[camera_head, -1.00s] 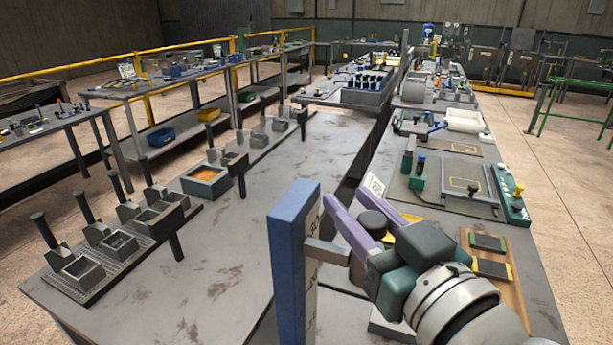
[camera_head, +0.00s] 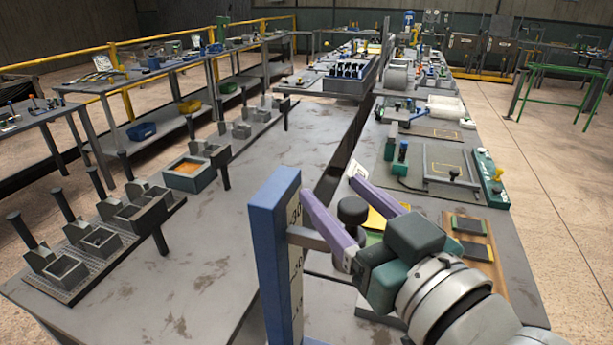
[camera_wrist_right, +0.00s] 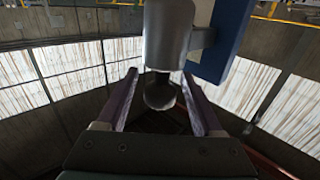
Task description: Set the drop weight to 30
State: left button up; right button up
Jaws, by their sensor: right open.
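The drop-weight stand is a tall blue post (camera_head: 270,255) with a white numbered scale on its right face, at the front of the head view. A grey bracket (camera_head: 312,239) sticks out from it. The drop weight is a dark rounded piece (camera_head: 352,210) beside the post. In the right wrist view it is a grey cylinder (camera_wrist_right: 166,35) with a round dark tip, and the blue post (camera_wrist_right: 226,40) is behind it. My right gripper (camera_head: 332,180) is open, its purple fingers on either side of the weight with gaps. It also shows in the right wrist view (camera_wrist_right: 161,72). My left gripper is out of view.
A rack of grey blocks with black handles (camera_head: 95,240) runs along the left bench. A wooden board with dark pads (camera_head: 478,240) and a green-edged plate (camera_head: 432,165) lie right of my gripper. The bench between post and rack is clear.

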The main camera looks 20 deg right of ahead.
jog(key=s, duration=0.2)
jog(key=s+d+b, duration=0.1)
jog(key=s, duration=0.4)
jog(key=shift+s+d+f, duration=0.1)
jog(key=shift+s+d, duration=0.1)
jog(key=shift+d, duration=0.05)
jog(key=shift+s+d+b, duration=0.1)
jog(key=shift+s+b, duration=0.2)
jog(key=shift+s, duration=0.3)
